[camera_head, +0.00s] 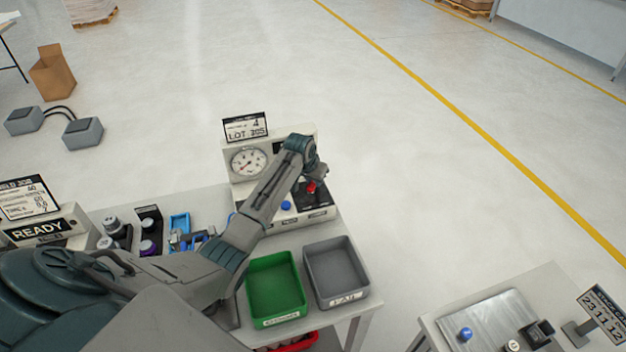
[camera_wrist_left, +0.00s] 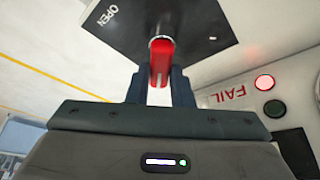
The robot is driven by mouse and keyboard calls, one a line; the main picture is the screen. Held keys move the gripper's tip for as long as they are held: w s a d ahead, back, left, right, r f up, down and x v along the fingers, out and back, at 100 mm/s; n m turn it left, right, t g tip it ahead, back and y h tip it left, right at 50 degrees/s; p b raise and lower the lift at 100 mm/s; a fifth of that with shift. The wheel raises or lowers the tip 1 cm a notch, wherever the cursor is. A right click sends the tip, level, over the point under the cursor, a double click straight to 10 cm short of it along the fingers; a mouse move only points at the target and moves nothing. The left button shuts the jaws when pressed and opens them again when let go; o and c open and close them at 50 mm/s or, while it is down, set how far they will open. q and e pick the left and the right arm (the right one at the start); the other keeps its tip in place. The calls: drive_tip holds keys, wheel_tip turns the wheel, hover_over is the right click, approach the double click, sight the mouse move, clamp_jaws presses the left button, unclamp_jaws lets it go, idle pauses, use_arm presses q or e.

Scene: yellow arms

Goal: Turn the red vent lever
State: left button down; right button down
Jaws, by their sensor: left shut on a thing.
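The red vent lever (camera_wrist_left: 160,58) shows in the left wrist view in front of a dark plate (camera_wrist_left: 160,22) marked "OPEN". In the head view a small red part of the lever (camera_head: 311,188) shows on the test station, just below my left gripper (camera_head: 316,178). In the wrist view my left gripper (camera_wrist_left: 160,88) is shut on the lever, with one dark finger on each side of it. The gripper hides the lower part of the lever. My right gripper is in neither view.
The station has a round gauge (camera_head: 248,162) and a blue button (camera_head: 286,205). A green tray (camera_head: 298,308) and a grey tray (camera_head: 363,292) stand in front of it. In the wrist view a lit red lamp (camera_wrist_left: 265,82) is beside "FAIL". A second table (camera_head: 432,330) is at lower right.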

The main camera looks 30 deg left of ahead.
use_arm(q)
drive_tip(key=c, duration=1.3)
unclamp_jaws()
drive_tip(key=b+v, duration=0.3)
drive_tip(key=v, duration=0.7)
drive_tip(key=shift+s+r+b, duration=0.1)
drive_tip(key=shift+r+b, duration=0.25)
drive_tip(key=shift+r, duration=0.05)
drive_tip(key=shift+f, duration=0.1)
